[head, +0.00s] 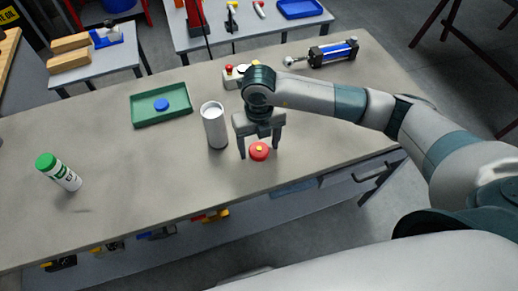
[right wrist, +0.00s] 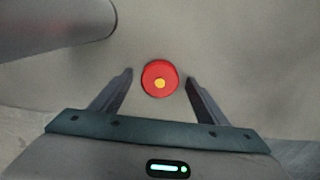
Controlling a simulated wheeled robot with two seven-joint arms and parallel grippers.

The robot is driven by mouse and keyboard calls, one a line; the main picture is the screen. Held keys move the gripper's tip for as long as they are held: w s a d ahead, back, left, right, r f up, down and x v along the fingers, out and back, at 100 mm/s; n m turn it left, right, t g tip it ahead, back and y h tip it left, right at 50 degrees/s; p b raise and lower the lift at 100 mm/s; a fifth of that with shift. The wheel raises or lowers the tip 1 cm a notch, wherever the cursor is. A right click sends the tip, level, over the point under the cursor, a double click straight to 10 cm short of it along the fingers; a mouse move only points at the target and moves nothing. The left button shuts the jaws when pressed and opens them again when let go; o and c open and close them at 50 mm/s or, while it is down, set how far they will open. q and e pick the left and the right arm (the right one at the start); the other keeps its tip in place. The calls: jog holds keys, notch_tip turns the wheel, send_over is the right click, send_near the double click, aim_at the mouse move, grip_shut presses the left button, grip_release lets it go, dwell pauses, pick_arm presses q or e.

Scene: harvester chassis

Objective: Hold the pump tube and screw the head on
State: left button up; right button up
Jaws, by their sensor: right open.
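The pump tube (head: 214,125) is a light grey open-topped cylinder standing upright on the bench, left of my right gripper. Its side also shows at the top left of the right wrist view (right wrist: 50,28). The pump head (head: 259,152) is a red disc with a yellow centre, lying on the bench. In the right wrist view the red head (right wrist: 160,78) sits between and slightly beyond the two fingertips. My right gripper (head: 259,155) is open above the head, pointing down, with one finger on each side and a gap to both. My left gripper is in neither view.
A green tray (head: 138,122) holding a blue round cap (head: 161,104) lies left of the tube. A blue-and-black cylinder (head: 333,53) and a box with a red button (head: 232,80) are at the back. The front middle is clear.

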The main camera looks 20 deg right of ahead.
aim_at(259, 148)
jog(key=shift+c, duration=0.6)
jog(key=c, duration=1.2)
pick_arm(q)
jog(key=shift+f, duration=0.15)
pick_arm(e)
jog(key=shift+r, duration=0.2)
jog(key=shift+r+b, duration=0.2)
jog(key=shift+b, duration=0.1)
notch_tip(259, 148, up, 3)
jog(key=shift+r+b, duration=0.15)
jog(key=shift+b, duration=0.7)
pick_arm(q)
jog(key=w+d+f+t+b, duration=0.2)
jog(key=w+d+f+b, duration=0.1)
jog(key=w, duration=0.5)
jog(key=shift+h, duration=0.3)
pick_arm(e)
jog(key=s+d+r, duration=0.2)
jog(key=d, duration=0.1)
jog(key=s+d+r, duration=0.2)
jog(key=d, duration=0.1)
jog(key=s+d+r, duration=0.3)
jog(key=shift+s+d, duration=0.1)
